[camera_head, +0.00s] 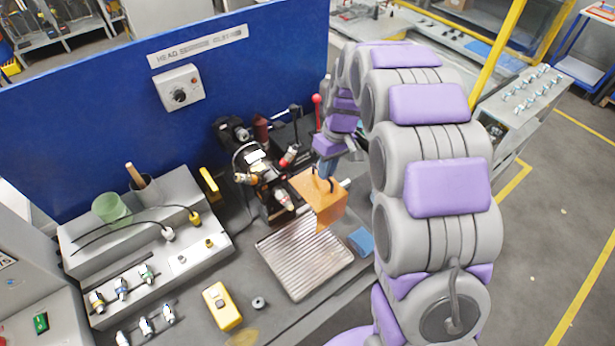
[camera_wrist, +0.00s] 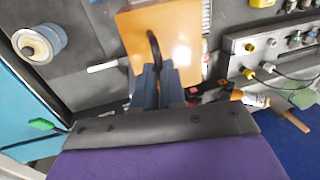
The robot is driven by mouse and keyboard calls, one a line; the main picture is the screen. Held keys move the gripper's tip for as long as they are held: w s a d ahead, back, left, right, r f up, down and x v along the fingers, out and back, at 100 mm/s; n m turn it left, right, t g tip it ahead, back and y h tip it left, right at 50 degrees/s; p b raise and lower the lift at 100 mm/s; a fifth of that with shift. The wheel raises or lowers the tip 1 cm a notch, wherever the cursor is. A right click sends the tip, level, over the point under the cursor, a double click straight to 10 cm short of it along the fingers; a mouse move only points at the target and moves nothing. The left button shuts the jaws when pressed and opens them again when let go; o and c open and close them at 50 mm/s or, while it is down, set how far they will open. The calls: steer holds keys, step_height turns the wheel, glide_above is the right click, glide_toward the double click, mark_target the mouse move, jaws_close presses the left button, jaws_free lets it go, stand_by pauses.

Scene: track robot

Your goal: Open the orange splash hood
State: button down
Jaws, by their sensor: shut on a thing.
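The orange splash hood (camera_head: 325,205) sits at the machine in the middle of the bench, over the back right end of the ribbed metal tray. It also shows at the top middle of the wrist view (camera_wrist: 178,38), with a dark curved handle (camera_wrist: 153,50) on its face. My gripper (camera_head: 326,172) reaches down to the top of the hood. In the wrist view my gripper (camera_wrist: 158,80) has its fingers close together around the lower end of the handle, shut on it. The exact contact is partly hidden by the fingers.
The ribbed tray (camera_head: 303,262) lies in front of the hood. A yellow device (camera_head: 222,307) and a blue cloth (camera_head: 361,241) lie on the bench. A grey fixture block (camera_head: 150,250) stands left. A blue panel (camera_head: 90,100) rises behind. A red-knobbed lever (camera_head: 317,100) stands behind the hood.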

steer(key=w+d, duration=0.4)
steer(key=d, duration=0.3)
steer(key=shift+w, duration=0.4)
steer(key=shift+d+r, duration=0.1)
steer(key=c, duration=1.4)
jaws_free()
steer(key=shift+s, duration=0.1)
steer(key=shift+o, duration=1)
step_height(320, 180, up, 17)
steer(key=w+d, duration=0.2)
steer(key=d, duration=0.1)
steer(key=shift+p, duration=0.45)
steer(key=shift+w, duration=0.1)
